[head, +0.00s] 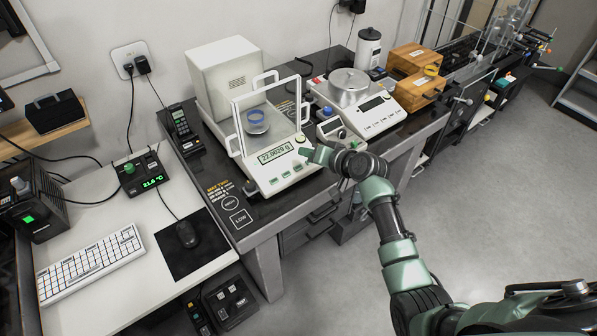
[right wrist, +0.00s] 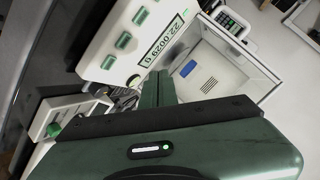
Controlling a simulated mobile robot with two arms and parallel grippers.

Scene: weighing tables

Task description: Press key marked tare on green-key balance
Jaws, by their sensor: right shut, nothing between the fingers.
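The green-key balance (head: 262,183) is white with a glass draft shield. In the right wrist view the keys (right wrist: 123,41) lie up and left of the fingers. My right gripper (head: 306,153) is shut and empty, at the right end of the balance's front panel; its fingers (right wrist: 158,88) also show in the wrist view. I cannot tell whether they touch anything. My left gripper is out of view.
A second balance (head: 378,112) with a round metal cover stands to the right, with a small device (head: 335,131) between the two. A telephone (head: 182,125) stands left of the green-key balance.

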